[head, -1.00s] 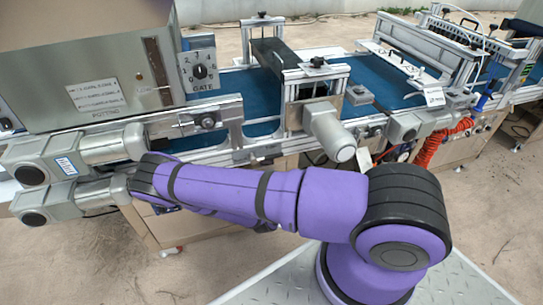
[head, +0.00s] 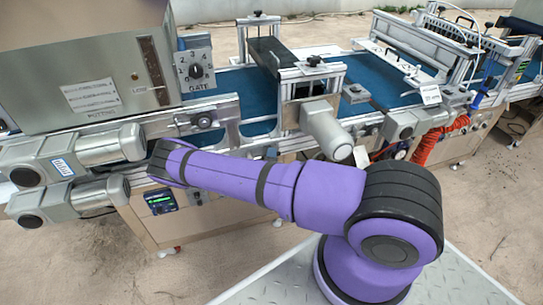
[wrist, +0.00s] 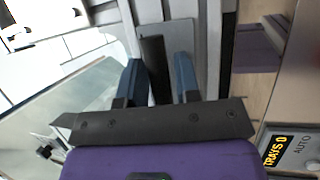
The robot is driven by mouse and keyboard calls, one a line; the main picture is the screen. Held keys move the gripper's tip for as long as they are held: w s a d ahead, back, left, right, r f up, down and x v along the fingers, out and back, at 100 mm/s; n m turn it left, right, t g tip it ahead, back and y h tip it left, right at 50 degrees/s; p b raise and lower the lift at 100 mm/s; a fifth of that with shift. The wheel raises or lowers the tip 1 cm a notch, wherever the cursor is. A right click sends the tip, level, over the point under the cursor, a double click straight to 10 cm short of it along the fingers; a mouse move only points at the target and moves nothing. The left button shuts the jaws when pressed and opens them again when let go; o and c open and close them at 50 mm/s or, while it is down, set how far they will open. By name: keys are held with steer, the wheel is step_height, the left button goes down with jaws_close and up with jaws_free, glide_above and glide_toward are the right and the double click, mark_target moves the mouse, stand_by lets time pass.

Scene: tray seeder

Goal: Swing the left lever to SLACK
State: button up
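My gripper (wrist: 158,82) shows in the wrist view with its two blue fingers apart. A dark upright bar (wrist: 152,60) appears between the fingers in that picture, against a grey metal plate. I cannot tell whether this bar is the left lever, or whether the fingers touch it. No SLACK marking is readable in either view. In the head view my purple arm reaches left to the front of the tray seeder (head: 262,150), and the gripper itself is hidden there.
Two grey motors (head: 70,155) jut out at the machine's left. A control panel with a lit display (head: 160,200) sits below them. It shows as a TRAYS 0 display (wrist: 276,150) in the wrist view. A GATE dial (head: 196,71) and orange hose (head: 437,138) are farther right.

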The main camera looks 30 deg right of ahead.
steer(key=shift+w+d, duration=0.1)
jaws_close()
steer(key=shift+f, duration=0.15)
steer(key=w+a+f+m+g+y, duration=0.2)
steer(key=a+f+m+y, duration=0.4)
steer(key=m, duration=0.9)
steer(key=shift+w+a+f+g+y, duration=0.25)
steer(key=shift+a+f+g, duration=0.55)
steer(key=shift+a+f, duration=0.5)
jaws_free()
